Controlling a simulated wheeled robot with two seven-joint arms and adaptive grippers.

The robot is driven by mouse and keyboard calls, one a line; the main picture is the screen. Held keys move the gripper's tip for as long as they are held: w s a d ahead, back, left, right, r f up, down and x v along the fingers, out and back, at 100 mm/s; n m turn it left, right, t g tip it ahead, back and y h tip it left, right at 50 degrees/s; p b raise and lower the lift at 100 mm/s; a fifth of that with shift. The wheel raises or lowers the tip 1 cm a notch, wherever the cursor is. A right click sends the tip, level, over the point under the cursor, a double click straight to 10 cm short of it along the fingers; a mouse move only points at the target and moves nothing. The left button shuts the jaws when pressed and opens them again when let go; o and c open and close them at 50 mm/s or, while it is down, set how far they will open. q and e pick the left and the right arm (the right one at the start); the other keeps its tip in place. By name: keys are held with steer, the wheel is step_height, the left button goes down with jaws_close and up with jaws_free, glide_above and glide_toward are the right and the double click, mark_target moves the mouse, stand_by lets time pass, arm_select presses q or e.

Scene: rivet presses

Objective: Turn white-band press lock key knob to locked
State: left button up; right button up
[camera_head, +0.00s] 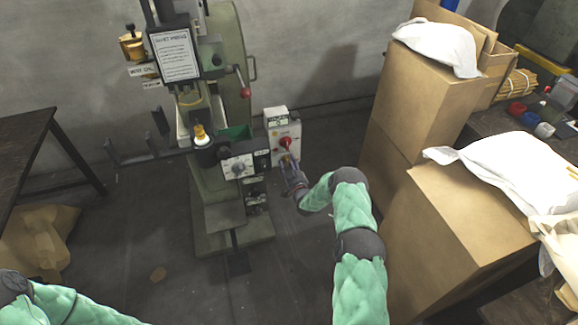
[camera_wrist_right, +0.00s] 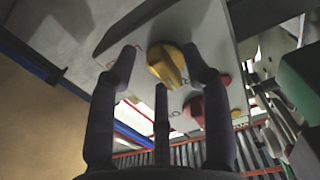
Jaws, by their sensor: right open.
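The green press (camera_head: 228,75) stands against the back wall with a pale control box (camera_head: 294,130) on its right side. A red knob (camera_head: 286,143) is on the box front; a red part (camera_wrist_right: 194,111) also shows in the right wrist view. A yellow knob (camera_wrist_right: 168,66) sits on the grey panel (camera_wrist_right: 200,30) in that view. My right gripper (camera_head: 292,166) is just below the red knob in the head view. Its fingers (camera_wrist_right: 163,85) are open and spread around the yellow knob, and I cannot tell if they touch it. My left arm enters at bottom left; its gripper is out of view.
Stacked cardboard boxes (camera_head: 450,215) with white bags (camera_head: 505,165) stand close to my right arm. A dark table (camera_head: 22,140) is at left, with a brown paper bag (camera_head: 40,240) on the floor. The floor before the press is mostly clear.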

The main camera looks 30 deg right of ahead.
jaws_close()
stand_by(0.3)
steer(key=m, duration=0.4)
steer(key=shift+f+m, duration=0.1)
steer(key=shift+m, duration=0.3)
steer(key=m, duration=0.4)
steer(key=shift+a+f, duration=0.1)
steer(key=shift+a, duration=0.05)
steer(key=m, duration=0.5)
steer(key=shift+a, duration=0.1)
steer(key=shift+a+m, duration=0.1)
steer(key=shift+m, duration=2.1)
